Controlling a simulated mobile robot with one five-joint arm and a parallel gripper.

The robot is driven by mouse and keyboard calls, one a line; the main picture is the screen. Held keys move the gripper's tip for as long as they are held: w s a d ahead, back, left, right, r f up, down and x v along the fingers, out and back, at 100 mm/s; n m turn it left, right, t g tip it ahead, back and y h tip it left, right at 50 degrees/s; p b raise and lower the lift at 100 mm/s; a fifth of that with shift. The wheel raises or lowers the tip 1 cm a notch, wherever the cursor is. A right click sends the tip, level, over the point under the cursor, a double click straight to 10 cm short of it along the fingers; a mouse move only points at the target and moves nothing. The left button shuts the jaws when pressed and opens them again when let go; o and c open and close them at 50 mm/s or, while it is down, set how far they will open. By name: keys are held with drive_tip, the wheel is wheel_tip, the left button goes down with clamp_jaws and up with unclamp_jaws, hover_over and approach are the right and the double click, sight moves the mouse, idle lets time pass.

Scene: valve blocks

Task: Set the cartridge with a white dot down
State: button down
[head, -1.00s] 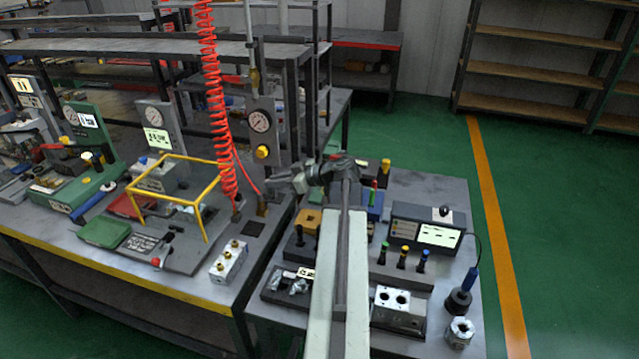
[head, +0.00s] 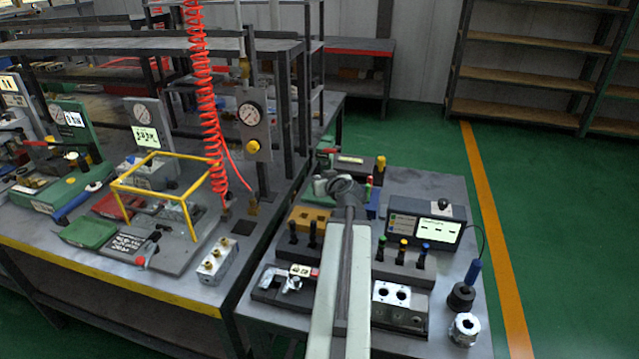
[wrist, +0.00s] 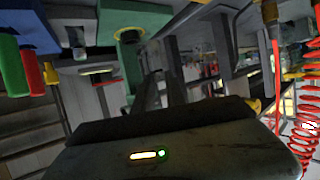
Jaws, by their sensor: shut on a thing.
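My gripper (head: 326,187) is at the far end of my arm, above the back part of the right-hand bench, left of the blue block (head: 372,206) with a red and a green peg. Its jaws are shut, mostly hidden behind my wrist in the head view. In the wrist view the dark fingers (wrist: 165,90) reach away from the camera. The cartridge between them is not clearly visible, and I see no white dot. Cartridges with green (head: 381,248), yellow (head: 403,250) and blue (head: 424,253) tops stand in a dark rack.
An ochre block (head: 308,217) and dark pegs (head: 293,232) stand left of my arm. A silver two-hole block (head: 391,293) is in front, a display box (head: 425,228) at right. A red coiled hose (head: 208,110) and yellow frame (head: 160,190) are over the left bench.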

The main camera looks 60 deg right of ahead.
drive_tip(key=shift+s+a, duration=0.1)
drive_tip(key=shift+w+d+f+b, duration=0.4)
drive_tip(key=shift+w+d, duration=0.1)
drive_tip(key=shift+d, duration=0.95)
drive_tip(key=shift+w+d+f+b, duration=0.4)
drive_tip(key=shift+w+d, duration=0.05)
drive_tip(key=shift+d, duration=1)
drive_tip(key=shift+w+d+f+b, duration=0.4)
drive_tip(key=shift+w+d, duration=0.1)
drive_tip(key=shift+d, duration=0.95)
drive_tip(key=shift+f+b, duration=0.45)
drive_tip(key=c, duration=1.3)
unclamp_jaws()
drive_tip(key=shift+a+r, duration=0.1)
